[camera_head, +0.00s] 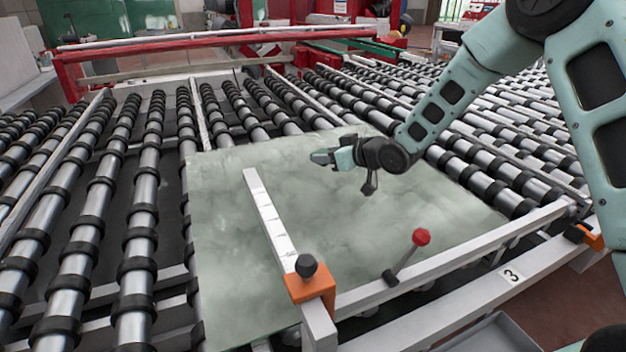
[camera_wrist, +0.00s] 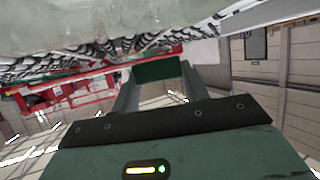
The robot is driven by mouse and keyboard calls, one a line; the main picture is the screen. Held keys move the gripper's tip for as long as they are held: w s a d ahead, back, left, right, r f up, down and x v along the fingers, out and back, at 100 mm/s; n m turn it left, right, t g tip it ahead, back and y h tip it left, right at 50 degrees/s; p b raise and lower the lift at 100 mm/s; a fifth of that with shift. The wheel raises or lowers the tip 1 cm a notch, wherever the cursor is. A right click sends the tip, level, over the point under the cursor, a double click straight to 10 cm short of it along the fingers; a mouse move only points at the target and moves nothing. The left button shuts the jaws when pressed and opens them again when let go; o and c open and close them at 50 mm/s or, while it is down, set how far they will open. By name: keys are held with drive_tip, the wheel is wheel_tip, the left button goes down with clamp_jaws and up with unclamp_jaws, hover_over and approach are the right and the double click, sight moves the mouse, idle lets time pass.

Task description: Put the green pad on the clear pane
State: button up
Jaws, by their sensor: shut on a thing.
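The clear pane (camera_head: 350,225) is a large cloudy grey-green sheet lying flat on the rollers in the head view. It also fills the top of the wrist view (camera_wrist: 90,22). My gripper (camera_head: 322,157) is over the far middle part of the pane, pointing left. In the wrist view, my gripper (camera_wrist: 160,82) is shut on the green pad (camera_wrist: 158,70), a small dark green block between the fingertips. The pad is hard to make out in the head view. Whether it touches the pane cannot be told.
A white bar (camera_head: 268,215) with an orange clamp (camera_head: 309,285) lies across the pane's left part. A red-knobbed lever (camera_head: 421,237) stands at the front edge near the white rail (camera_head: 460,255). Black-ringed rollers (camera_head: 140,230) surround the pane. A red machine frame (camera_head: 220,42) is behind.

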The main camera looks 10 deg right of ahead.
drive_tip(key=p, duration=0.3)
hover_over(328, 202)
wheel_tip(328, 202, down, 9)
drive_tip(key=shift+w+a+f, duration=0.1)
drive_tip(key=shift+w+f, duration=0.05)
drive_tip(key=shift+f+b, duration=0.7)
drive_tip(key=shift+b, duration=0.25)
drive_tip(key=shift+s, duration=0.2)
drive_tip(key=o, duration=1)
drive_tip(key=shift+f, duration=0.15)
drive_tip(key=shift+r+p, duration=0.65)
drive_tip(key=shift+p, duration=0.2)
drive_tip(key=b+v, duration=0.3)
drive_tip(key=v, duration=0.9)
drive_tip(key=shift+w+r, duration=0.15)
